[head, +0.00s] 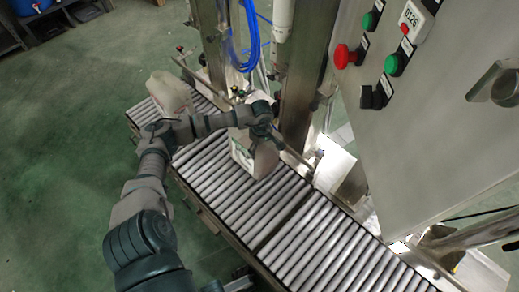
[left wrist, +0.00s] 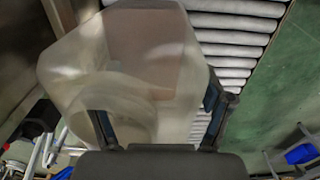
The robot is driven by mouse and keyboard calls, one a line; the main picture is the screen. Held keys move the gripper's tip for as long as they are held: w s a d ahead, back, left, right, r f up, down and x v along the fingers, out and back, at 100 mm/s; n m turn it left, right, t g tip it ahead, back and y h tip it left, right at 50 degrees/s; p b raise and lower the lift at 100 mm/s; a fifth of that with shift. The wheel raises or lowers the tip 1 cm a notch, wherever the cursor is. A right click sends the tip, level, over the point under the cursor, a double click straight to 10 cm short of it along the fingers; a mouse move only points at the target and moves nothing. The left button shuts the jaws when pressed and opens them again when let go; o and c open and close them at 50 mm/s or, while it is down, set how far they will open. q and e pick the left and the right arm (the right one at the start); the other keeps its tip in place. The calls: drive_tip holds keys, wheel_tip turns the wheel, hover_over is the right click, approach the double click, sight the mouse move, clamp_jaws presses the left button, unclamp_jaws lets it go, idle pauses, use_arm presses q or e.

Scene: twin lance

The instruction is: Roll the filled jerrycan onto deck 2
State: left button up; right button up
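A translucent white jerrycan (head: 252,154) stands on the roller conveyor (head: 290,226), beside the steel post. My left arm reaches over the conveyor, and my left gripper (head: 262,122) is at the top of this jerrycan and covers part of it. In the left wrist view the jerrycan (left wrist: 150,60) fills the middle, close up. The two fingers of my left gripper (left wrist: 158,125) are spread wide before it, and I see no firm grip; contact is unclear. A second whitish jerrycan (head: 168,92) stands farther left on the rollers. My right gripper does not show.
A control cabinet (head: 440,130) with red and green buttons stands at the right. A steel post (head: 303,80) and blue hoses (head: 254,40) rise behind the conveyor. The rollers right of the nearer jerrycan are clear. Green floor (head: 70,120) lies open at left.

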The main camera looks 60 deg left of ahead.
use_arm(q)
drive_tip(key=shift+w+a+r, duration=0.1)
drive_tip(key=shift+w+r, duration=0.2)
drive_tip(key=shift+w, duration=0.15)
drive_tip(key=r, duration=1.1)
drive_tip(key=shift+s+r, duration=0.2)
drive_tip(key=shift+s, duration=0.05)
drive_tip(key=shift+f, duration=0.1)
